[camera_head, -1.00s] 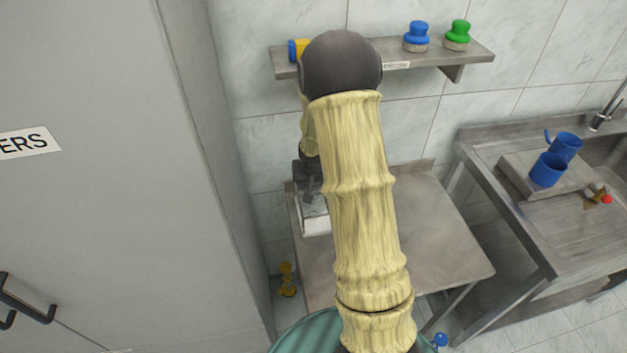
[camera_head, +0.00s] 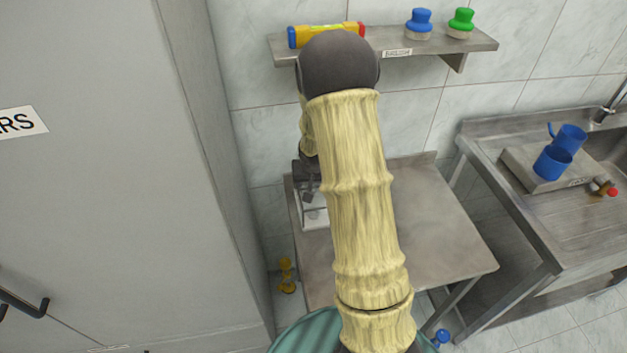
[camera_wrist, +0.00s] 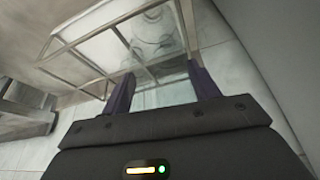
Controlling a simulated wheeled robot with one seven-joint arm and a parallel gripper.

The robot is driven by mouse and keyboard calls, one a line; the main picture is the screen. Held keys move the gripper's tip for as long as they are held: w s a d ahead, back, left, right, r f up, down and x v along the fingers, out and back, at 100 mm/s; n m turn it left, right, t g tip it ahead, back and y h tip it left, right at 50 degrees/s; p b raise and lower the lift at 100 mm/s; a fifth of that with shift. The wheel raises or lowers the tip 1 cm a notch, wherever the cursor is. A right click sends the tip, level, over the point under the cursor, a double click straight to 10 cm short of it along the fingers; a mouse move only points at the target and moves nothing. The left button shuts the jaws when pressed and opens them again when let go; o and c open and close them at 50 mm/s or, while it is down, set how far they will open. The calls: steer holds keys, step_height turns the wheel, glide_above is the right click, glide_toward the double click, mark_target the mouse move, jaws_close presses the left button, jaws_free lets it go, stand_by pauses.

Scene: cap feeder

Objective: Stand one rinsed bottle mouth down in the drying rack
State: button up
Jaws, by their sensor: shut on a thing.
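My gripper (camera_wrist: 163,88) is shut on a clear, see-through bottle (camera_wrist: 160,98), which shows faintly between the two dark fingers in the wrist view. The drying rack (camera_wrist: 72,46) is a pale wire frame just beyond the fingertips. Faint rounded clear shapes show inside it, but I cannot tell whether they are other bottles or part of the held one. In the head view my gripper (camera_head: 308,182) is over the rack (camera_head: 316,218) at the left of the steel table. My arm hides much of this area. Whether the bottle touches the rack is not clear.
The steel table (camera_head: 440,240) is bare right of my arm. A wall shelf (camera_head: 480,45) holds blue and green knobbed items.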

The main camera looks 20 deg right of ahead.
steer(key=shift+f, duration=0.15)
steer(key=o, duration=1)
steer(key=shift+o, duration=0.2)
steer(key=v, duration=1.7)
steer(key=shift+s+a, duration=0.1)
steer(key=shift+s, duration=0.05)
